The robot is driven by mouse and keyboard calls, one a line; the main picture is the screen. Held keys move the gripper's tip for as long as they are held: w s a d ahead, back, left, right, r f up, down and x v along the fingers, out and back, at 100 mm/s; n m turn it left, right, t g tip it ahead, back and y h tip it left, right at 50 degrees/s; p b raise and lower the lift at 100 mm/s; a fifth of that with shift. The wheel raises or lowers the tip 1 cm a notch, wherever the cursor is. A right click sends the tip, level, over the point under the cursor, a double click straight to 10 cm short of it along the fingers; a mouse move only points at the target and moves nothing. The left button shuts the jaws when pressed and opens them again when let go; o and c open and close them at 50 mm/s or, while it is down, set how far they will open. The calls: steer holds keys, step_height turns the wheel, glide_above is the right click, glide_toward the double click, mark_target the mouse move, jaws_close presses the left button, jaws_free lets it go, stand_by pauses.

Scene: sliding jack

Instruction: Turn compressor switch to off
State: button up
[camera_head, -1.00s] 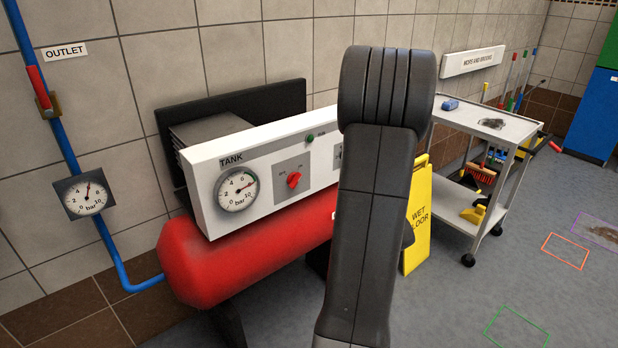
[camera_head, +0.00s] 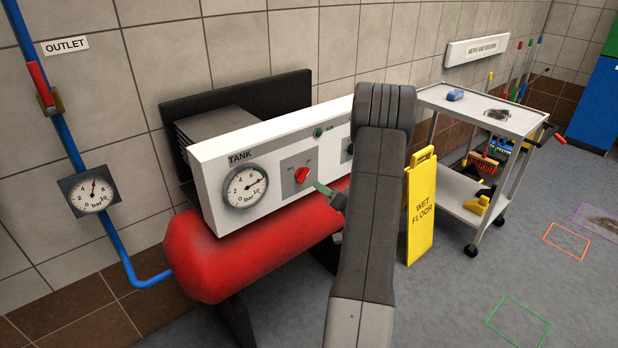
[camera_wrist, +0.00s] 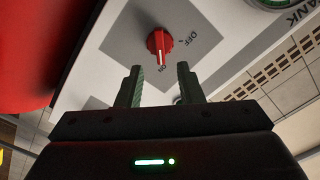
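The compressor switch is a red rotary knob (camera_head: 302,175) on a grey plate on the white panel (camera_head: 213,178), right of the tank gauge (camera_head: 245,186). In the wrist view the knob (camera_wrist: 160,42) shows up close, its white mark pointing at the ON label; the OFF label (camera_wrist: 179,42) is to its right. My gripper (camera_wrist: 160,76) is open, its two green fingers apart and empty. The fingertips stop short of the knob, one to either side of its line. In the head view my gripper (camera_head: 324,191) is just right of the knob, partly hidden by my arm.
The red tank (camera_head: 210,258) lies below the panel. A yellow wet floor sign (camera_head: 421,210) and a grey trolley (camera_head: 475,118) stand to the right. A blue outlet pipe (camera_head: 92,190) with a gauge (camera_head: 90,192) runs down the left wall.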

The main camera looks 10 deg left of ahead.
mark_target(306, 177)
steer(key=p+x, duration=0.1)
steer(key=x, duration=0.6)
steer(key=shift+w+a, duration=0.25)
steer(key=shift+a, duration=0.05)
steer(key=shift+c, duration=0.4)
jaws_close()
